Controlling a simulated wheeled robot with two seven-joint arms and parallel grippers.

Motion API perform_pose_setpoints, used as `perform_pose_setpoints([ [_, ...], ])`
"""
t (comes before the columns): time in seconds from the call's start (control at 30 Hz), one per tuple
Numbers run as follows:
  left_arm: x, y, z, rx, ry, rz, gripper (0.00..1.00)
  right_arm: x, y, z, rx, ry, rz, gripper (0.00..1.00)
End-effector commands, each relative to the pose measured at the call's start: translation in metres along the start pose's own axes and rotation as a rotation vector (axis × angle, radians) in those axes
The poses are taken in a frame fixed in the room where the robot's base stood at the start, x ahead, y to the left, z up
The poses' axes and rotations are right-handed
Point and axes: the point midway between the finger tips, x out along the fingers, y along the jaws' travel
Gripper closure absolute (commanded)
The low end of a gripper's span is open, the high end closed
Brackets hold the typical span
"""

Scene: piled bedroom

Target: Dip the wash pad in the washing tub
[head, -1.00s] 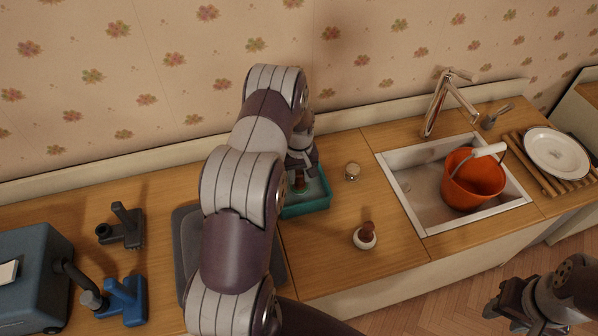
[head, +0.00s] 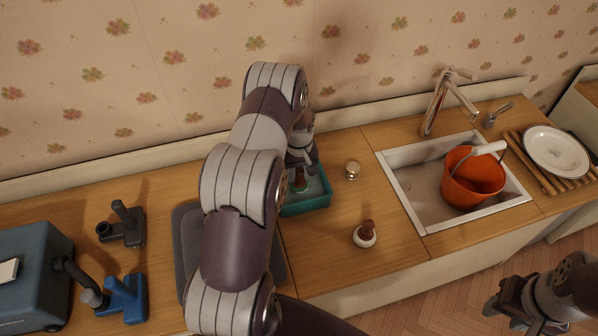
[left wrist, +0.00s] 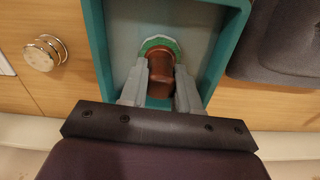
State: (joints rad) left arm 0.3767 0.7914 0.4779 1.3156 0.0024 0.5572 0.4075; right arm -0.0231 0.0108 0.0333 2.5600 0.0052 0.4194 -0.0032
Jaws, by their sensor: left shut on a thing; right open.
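The washing tub is a teal rectangular tray (head: 318,206) on the counter, partly behind my left arm in the head view; its wall (left wrist: 230,50) shows in the left wrist view. My left gripper (left wrist: 160,85) is shut on the brown handle of the wash pad (left wrist: 160,72), which has a green rim. The pad (head: 301,181) is inside the tub's walls, handle up; I cannot tell whether it touches the bottom. My right gripper (head: 497,306) is open and empty at the lower right, away from the counter.
A brown-handled white brush (head: 365,236) and a small metal knob (head: 352,170) stand right of the tub. Further right are a sink (head: 412,195) with an orange bucket (head: 472,181), a faucet (head: 436,105) and a plate (head: 556,151). A grey mat (head: 187,240) lies left.

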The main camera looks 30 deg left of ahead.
Motion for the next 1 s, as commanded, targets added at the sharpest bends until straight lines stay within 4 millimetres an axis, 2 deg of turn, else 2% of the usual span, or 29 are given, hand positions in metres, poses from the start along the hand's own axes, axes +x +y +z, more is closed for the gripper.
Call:
perform_pose_setpoints([
  [0.33, -0.007, 0.0, 0.0, 0.0, 0.001, 0.0, 1.0, -0.005, 0.0, -0.001, 0.0, 0.0, 0.0, 0.57],
  [0.9, -0.085, 0.0, 0.0, 0.0, 0.001, 0.0, 1.0, -0.061, 0.0, -0.007, 0.0, 0.0, 0.0, 0.57],
  [1.0, -0.091, 0.0, 0.0, 0.0, 0.0, 0.0, 1.0, -0.065, 0.0, -0.008, 0.0, 0.0, 0.0, 0.57],
])
